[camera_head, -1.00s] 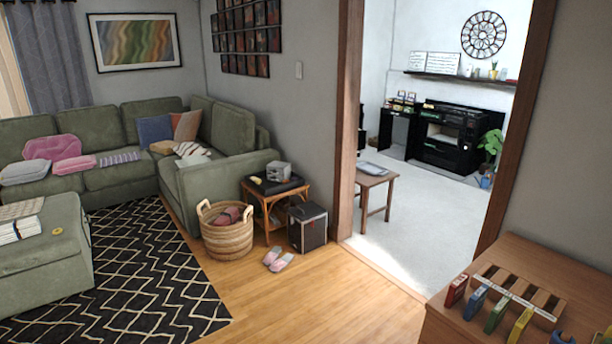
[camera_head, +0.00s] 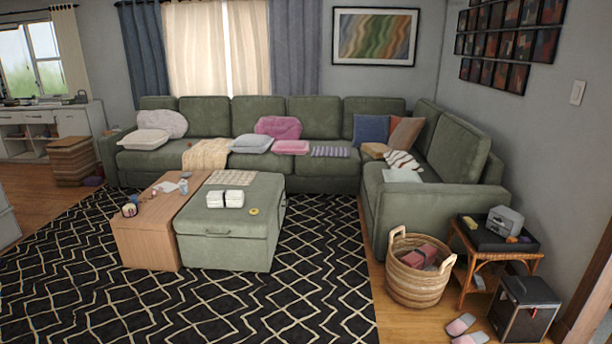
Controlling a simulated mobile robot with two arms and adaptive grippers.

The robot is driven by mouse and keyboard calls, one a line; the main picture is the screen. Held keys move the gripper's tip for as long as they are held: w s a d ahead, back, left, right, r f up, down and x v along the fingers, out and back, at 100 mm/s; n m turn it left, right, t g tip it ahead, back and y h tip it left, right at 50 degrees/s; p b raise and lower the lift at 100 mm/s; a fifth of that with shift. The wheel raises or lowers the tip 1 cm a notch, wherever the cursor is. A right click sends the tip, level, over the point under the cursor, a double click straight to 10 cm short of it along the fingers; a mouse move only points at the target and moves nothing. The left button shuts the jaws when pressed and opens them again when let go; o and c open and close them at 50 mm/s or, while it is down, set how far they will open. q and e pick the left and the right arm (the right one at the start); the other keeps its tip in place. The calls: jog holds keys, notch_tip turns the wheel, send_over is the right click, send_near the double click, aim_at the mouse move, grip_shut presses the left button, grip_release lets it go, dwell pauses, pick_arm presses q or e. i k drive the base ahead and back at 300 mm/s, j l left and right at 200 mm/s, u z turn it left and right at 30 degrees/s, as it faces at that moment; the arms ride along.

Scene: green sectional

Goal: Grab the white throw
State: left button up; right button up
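A cream-white throw (camera_head: 207,154) hangs over the seat edge of the green sectional (camera_head: 330,175), left of its middle. It lies between a pale cushion (camera_head: 144,139) on its left and a grey cushion (camera_head: 251,144) on its right. A white cloth with dark stripes (camera_head: 403,160) lies on the right part of the sectional; I cannot tell what it is. White stacked items (camera_head: 225,198) sit on the green ottoman (camera_head: 222,250). Neither of my grippers is in view.
A wooden table (camera_head: 145,243) stands against the ottoman, in front of the throw. A wicker basket (camera_head: 418,287), a side table (camera_head: 488,262) and a black box (camera_head: 523,307) stand at the right. Slippers (camera_head: 466,329) lie on the floor. The patterned rug (camera_head: 320,295) is largely clear.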

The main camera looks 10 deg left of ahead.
aim_at(224, 198)
jog(key=i+u, duration=0.25)
jog(key=i, duration=0.65)
jog(key=i+l+u, duration=0.2)
jog(key=i, duration=0.65)
jog(key=i+j+u, duration=0.15)
jog(key=i+u, duration=0.15)
jog(key=i, duration=0.65)
jog(key=i+u, duration=0.3)
jog(key=i, duration=0.65)
jog(key=i+z, duration=0.3)
jog(key=i, duration=0.3)
jog(key=i+j+z, duration=0.35)
jog(key=i, duration=0.25)
jog(key=l, duration=0.1)
